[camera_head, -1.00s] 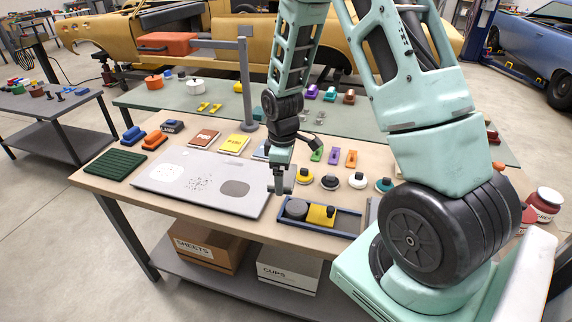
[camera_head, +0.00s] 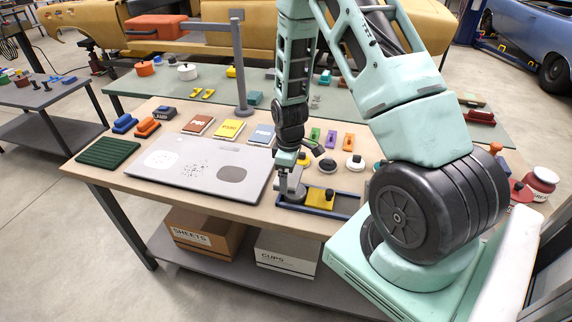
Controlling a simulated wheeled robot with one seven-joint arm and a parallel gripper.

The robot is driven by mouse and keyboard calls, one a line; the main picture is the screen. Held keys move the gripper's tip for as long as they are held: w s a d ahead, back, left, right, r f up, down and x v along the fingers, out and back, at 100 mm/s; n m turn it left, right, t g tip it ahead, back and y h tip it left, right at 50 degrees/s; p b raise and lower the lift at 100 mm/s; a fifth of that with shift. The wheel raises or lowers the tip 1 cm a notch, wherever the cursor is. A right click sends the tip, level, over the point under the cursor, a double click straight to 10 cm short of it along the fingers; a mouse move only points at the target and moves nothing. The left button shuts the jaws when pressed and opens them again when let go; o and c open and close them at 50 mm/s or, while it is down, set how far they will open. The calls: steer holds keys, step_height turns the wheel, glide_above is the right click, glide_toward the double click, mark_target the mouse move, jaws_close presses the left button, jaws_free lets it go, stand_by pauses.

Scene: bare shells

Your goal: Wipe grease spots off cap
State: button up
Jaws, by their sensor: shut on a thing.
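A pale grey panel (camera_head: 203,193) lies flat on the tan bench, with a faint light patch, a cluster of small dark specks and a darker round patch (camera_head: 231,174) on it. No other thing is clearly the cap, so I cannot tell if this panel is it. A blue tray (camera_head: 343,213) stands just right of the panel. My gripper (camera_head: 291,192) points down at the tray's left end, shut on a grey round pad (camera_head: 296,197), which is largely hidden.
P80, P320 and another sheet pack (camera_head: 262,134) lie behind the panel. A grey post (camera_head: 240,70) rises behind them. A green ribbed mat (camera_head: 108,152) lies at left. Orange and blue blocks sit behind it.

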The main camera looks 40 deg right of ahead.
mark_target(300, 190)
step_height(300, 190, down, 3)
steer(key=shift+s+f+b, duration=0.1)
steer(key=shift+b, duration=0.75)
steer(key=shift+s+d+r, duration=0.1)
steer(key=shift+d+r, duration=0.1)
steer(key=shift+r, duration=0.1)
steer(key=shift+s+d, duration=0.2)
steer(key=shift+s, duration=0.3)
steer(key=shift+s+d+f, duration=0.15)
steer(key=shift+s+d, duration=0.2)
steer(key=shift+s, duration=0.2)
steer(key=shift+s+d+f, duration=0.1)
steer(key=shift+s+d, duration=0.2)
steer(key=shift+s, duration=0.4)
steer(key=shift+w+a+r, duration=0.15)
steer(key=shift+w, duration=0.35)
steer(key=shift+w+a, duration=0.45)
steer(key=shift+w, duration=0.3)
steer(key=shift+w+a, duration=0.45)
steer(key=shift+w, duration=0.3)
step_height(300, 190, up, 8)
steer(key=p, duration=0.6)
